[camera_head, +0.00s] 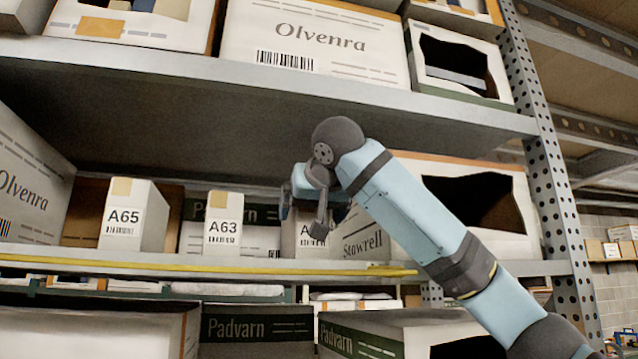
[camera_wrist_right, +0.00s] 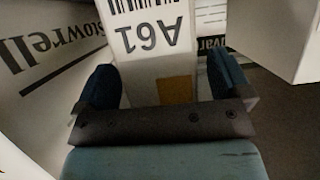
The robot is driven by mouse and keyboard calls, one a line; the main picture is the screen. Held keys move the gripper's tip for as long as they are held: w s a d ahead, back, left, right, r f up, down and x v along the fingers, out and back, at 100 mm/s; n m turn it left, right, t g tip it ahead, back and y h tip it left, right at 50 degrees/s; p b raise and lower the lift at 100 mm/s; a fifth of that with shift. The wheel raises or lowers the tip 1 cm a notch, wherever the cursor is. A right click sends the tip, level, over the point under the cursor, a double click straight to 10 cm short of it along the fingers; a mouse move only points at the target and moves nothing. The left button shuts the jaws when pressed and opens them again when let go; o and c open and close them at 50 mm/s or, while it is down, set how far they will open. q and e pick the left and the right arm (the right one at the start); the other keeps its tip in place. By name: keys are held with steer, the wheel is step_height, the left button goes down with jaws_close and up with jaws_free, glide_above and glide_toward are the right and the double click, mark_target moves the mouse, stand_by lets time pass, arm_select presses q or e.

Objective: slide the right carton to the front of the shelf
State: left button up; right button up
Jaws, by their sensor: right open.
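The right carton is a narrow white box labelled A61 (camera_head: 303,246) on the middle shelf (camera_head: 200,256), partly hidden behind my right gripper. In the right wrist view the A61 carton (camera_wrist_right: 150,45) appears upside down, with a tan tape patch. My right gripper (camera_head: 303,214) is open at the carton's upper front. In the wrist view one finger of the gripper (camera_wrist_right: 163,80) shows on each side of the carton; I cannot tell if they touch it. My left gripper is not in view.
Cartons A63 (camera_head: 224,222) and A65 (camera_head: 134,215) stand to the left. A large Stowrell carton (camera_head: 362,240) stands close on the right, partly behind my arm. A yellow strip (camera_head: 180,263) runs along the shelf front. The upper shelf (camera_head: 270,82) hangs above.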

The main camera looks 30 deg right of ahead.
steer(key=shift+x, duration=0.8)
steer(key=shift+w+f, duration=0.1)
steer(key=shift+w, duration=0.1)
steer(key=c, duration=1.2)
steer(key=shift+c, duration=0.2)
